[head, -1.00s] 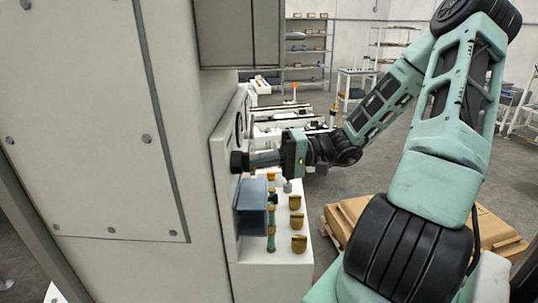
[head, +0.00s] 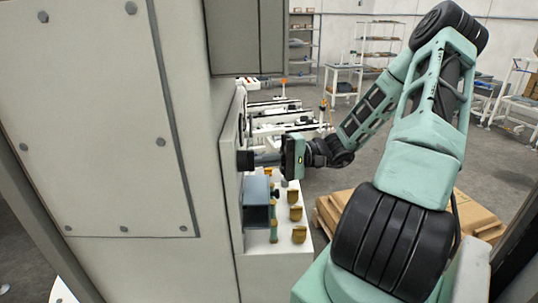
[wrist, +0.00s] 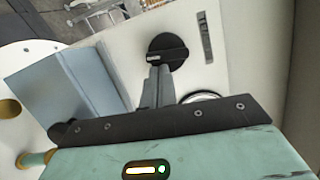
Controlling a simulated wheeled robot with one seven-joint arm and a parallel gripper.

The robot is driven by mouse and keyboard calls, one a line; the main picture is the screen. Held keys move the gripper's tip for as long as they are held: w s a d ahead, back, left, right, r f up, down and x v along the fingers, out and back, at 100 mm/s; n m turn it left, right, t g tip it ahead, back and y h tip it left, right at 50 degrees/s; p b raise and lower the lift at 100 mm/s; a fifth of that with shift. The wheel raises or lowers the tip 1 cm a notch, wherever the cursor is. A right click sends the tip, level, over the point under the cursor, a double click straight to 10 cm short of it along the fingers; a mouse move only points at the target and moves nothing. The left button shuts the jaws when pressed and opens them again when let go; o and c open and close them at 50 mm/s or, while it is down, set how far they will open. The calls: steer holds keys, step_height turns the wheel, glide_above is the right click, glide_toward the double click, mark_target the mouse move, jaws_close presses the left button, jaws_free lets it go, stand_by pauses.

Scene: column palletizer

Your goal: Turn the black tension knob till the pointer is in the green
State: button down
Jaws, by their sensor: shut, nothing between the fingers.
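The black tension knob (head: 244,160) sticks out from the pale side panel of the machine. In the wrist view the knob (wrist: 167,50) is a round black disc with a raised bar and a white mark. My gripper (head: 256,160) points at the knob from the right, with its fingertips at or very near the knob's face. In the wrist view the fingers (wrist: 157,77) are shut together with nothing between them. Whether they touch the knob I cannot tell. A round gauge (wrist: 202,96) beside the knob is mostly hidden by my gripper; its pointer and green zone do not show.
A blue-grey box (head: 257,203) juts from the panel below the knob. A white ledge (head: 270,262) carries several brass-coloured pieces. A dark marked strip (wrist: 205,38) lies beside the knob. A cardboard-coloured stack (head: 477,217) stands right, behind my arm.

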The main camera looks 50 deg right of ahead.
steer(key=shift+w+d, duration=0.2)
steer(key=shift+w, duration=0.1)
steer(key=w+d, duration=0.2)
steer(key=d, duration=0.1)
steer(key=shift+f, duration=0.4)
steer(key=b+v, duration=0.3)
steer(key=v, duration=0.6)
steer(key=shift+s+d, duration=0.25)
steer(key=shift+a, duration=0.1)
steer(key=p+x, duration=0.1)
steer(key=x, duration=0.2)
steer(key=p+x, duration=0.1)
steer(key=x, duration=0.2)
steer(key=p+x, duration=0.1)
steer(key=x, duration=0.2)
steer(key=shift+a+r+p, duration=0.3)
steer(key=shift+a+f, duration=0.15)
steer(key=shift+a, duration=0.2)
steer(key=shift+s+a+b, duration=0.3)
steer(key=shift+s+a, duration=0.6)
steer(key=shift+a, duration=0.2)
